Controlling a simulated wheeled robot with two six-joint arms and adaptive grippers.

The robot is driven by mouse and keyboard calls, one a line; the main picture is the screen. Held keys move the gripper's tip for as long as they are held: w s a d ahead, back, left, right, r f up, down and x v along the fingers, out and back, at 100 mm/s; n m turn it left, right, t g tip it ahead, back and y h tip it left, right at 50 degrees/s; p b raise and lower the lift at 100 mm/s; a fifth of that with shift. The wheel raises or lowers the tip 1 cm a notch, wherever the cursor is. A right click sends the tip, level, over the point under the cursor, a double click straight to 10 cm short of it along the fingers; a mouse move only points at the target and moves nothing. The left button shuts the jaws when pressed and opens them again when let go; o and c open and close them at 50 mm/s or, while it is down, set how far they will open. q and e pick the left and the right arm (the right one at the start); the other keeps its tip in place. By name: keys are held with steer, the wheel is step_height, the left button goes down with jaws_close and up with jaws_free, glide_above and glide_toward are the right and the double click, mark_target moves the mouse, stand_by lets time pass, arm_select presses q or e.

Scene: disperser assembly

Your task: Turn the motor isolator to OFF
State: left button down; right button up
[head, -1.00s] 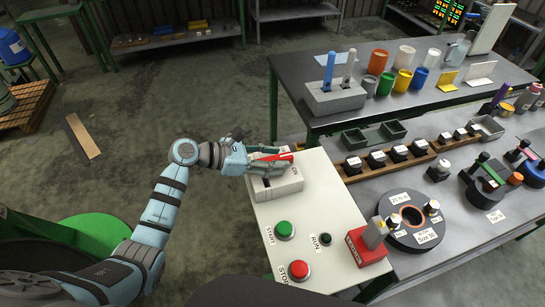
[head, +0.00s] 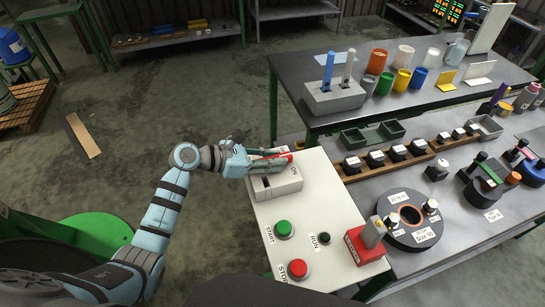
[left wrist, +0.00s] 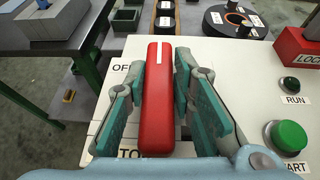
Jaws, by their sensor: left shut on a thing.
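The motor isolator is a light grey box (head: 277,187) at the far left of the white control panel (head: 283,213). Its red handle (left wrist: 158,98) carries a white line and lies lengthwise between my left fingers in the left wrist view. My left gripper (head: 272,162) is shut on this handle; in the head view only a little red shows past the fingers. An ON label shows beside the fingers in the head view. An OFF label (left wrist: 121,68) shows left of the handle in the left wrist view, partly covered by a finger. My right gripper is not in view.
The panel also has a green START button (head: 284,229), a red STOP button (head: 298,269), a RUN lamp (head: 324,239) and a red lock block (head: 366,243). A bench with a black ring (head: 411,229) stands to the right.

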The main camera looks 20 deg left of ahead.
arm_select(q)
steer(key=shift+r+n+t+y+p, duration=0.25)
steer(key=shift+n+t+y+p, duration=0.5)
steer(key=shift+p, duration=0.55)
steer(key=shift+r+n+t+y+p, duration=0.2)
steer(key=shift+n+t+y+p, duration=0.35)
steer(key=shift+n+t+p, duration=0.55)
steer(key=shift+n+y+p, duration=0.25)
steer(key=shift+y+p, duration=0.15)
steer(key=shift+p, duration=0.15)
steer(key=shift+w+f+n+t+y+p, duration=0.1)
steer(key=shift+f+n+t+y+p, duration=0.15)
steer(key=shift+n+t+y, duration=0.7)
steer(key=shift+n+y, duration=1.05)
steer(key=shift+y, duration=0.2)
steer(key=shift+f, duration=0.1)
steer(key=c, duration=1.4)
jaws_free()
steer(key=shift+a, duration=0.1)
steer(key=shift+f, duration=0.1)
